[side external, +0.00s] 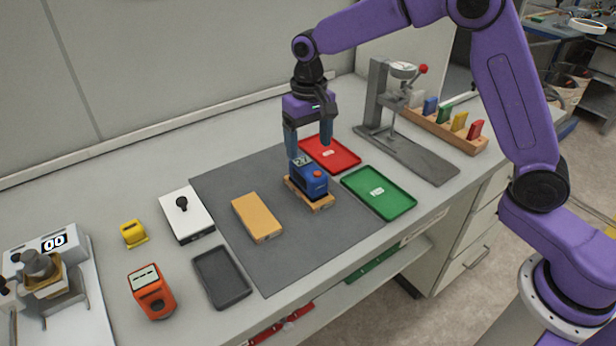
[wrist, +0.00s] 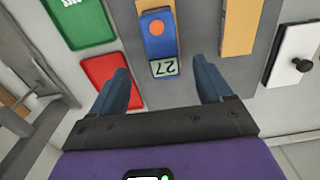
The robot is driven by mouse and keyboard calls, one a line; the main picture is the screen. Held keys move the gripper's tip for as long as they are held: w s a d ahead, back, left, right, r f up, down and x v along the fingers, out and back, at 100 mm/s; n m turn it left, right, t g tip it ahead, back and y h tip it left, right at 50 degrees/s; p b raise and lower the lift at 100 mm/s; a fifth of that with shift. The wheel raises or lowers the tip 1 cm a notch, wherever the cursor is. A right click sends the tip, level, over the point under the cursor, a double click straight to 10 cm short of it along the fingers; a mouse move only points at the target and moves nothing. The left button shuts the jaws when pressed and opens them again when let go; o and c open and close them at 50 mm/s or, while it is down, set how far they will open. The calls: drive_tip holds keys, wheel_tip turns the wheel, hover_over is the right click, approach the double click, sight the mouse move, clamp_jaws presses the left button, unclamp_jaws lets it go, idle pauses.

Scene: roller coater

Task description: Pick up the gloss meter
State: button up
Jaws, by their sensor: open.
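A blue instrument (side external: 313,182) with an orange-red button and a small display, which I take to be the gloss meter, sits on a tan panel (side external: 324,206) on the grey mat. In the wrist view the instrument (wrist: 158,38) shows its display reading 27. My gripper (side external: 308,150) points down just above it, its blue fingers apart and nothing held. In the wrist view my gripper (wrist: 161,68) has one finger to each side of the instrument's display end. In the side view, a finger partly overlaps the instrument's upper part, so contact cannot be told.
A red tray (side external: 343,162) and a green tray (side external: 380,207) lie close by. A bare tan panel (side external: 257,232) lies to the left on the mat (side external: 268,280). A grey stand (side external: 375,90) is behind right. An orange device (side external: 152,305) stands front left.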

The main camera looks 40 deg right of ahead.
sight(308, 167)
drive_tip(key=shift+a+f, duration=0.15)
drive_tip(key=shift+f, duration=3.4)
drive_tip(key=c, duration=1.4)
drive_tip(key=shift+r, duration=0.15)
